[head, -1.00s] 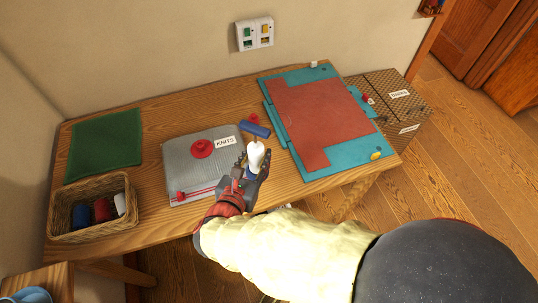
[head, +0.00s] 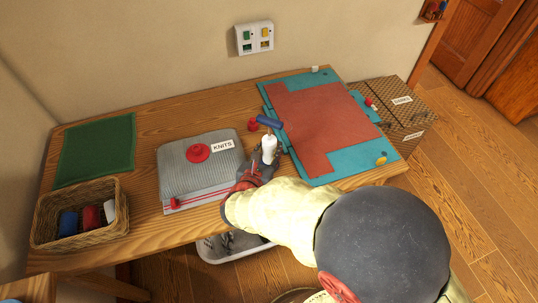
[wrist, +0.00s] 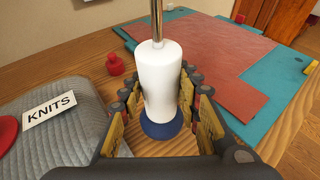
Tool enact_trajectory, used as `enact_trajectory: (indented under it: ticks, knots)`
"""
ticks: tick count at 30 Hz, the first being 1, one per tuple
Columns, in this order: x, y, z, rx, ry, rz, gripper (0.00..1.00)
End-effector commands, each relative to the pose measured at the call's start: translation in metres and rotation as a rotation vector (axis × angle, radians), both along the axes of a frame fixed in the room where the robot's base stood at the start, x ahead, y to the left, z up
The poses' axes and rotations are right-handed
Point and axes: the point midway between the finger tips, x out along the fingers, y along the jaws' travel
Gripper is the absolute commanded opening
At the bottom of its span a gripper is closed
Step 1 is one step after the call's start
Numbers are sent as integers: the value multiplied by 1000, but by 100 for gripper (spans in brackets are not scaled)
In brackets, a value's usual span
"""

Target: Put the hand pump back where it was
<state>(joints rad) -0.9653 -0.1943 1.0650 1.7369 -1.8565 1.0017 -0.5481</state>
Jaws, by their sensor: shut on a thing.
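The hand pump (head: 269,147) has a white body, a metal rod and a blue T-handle (head: 269,121). It stands about upright between the grey KNITS bag (head: 181,162) and the teal board with a red sheet. My gripper (head: 258,171) is shut around its white body, which fills the space between the fingers in the wrist view (wrist: 160,85). Its blue round base (wrist: 161,126) shows below the fingers, close over the wooden table. I cannot tell whether the base touches the wood. The handle is out of the wrist view.
A red valve-like piece (wrist: 115,64) stands on the table behind the pump. The bag has a red cap (head: 197,152). The teal board (head: 343,169) lies to the right. A wicker basket (head: 98,234) and green cloth (head: 97,150) are at left. A grey bin (head: 214,255) sits below the table.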

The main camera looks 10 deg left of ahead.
Motion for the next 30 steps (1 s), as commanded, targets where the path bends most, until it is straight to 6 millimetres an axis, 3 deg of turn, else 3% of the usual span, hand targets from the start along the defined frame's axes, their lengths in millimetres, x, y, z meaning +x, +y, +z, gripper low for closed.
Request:
enact_trajectory:
  ticks: [1, 3, 15, 16, 25, 30]
  knots:
    - [0, 0, -12, -1, -1, 0, 0]
    - [0, 0, -18, 1, -2, 0, 0]
    - [0, 0, -21, 1, -2, 0, 0]
    - [-1, 0, -22, 0, 0, 0, 34]
    - [-1, 0, -21, 0, 0, 0, 51]
    - [-1, 0, -21, 0, 0, 0, 51]
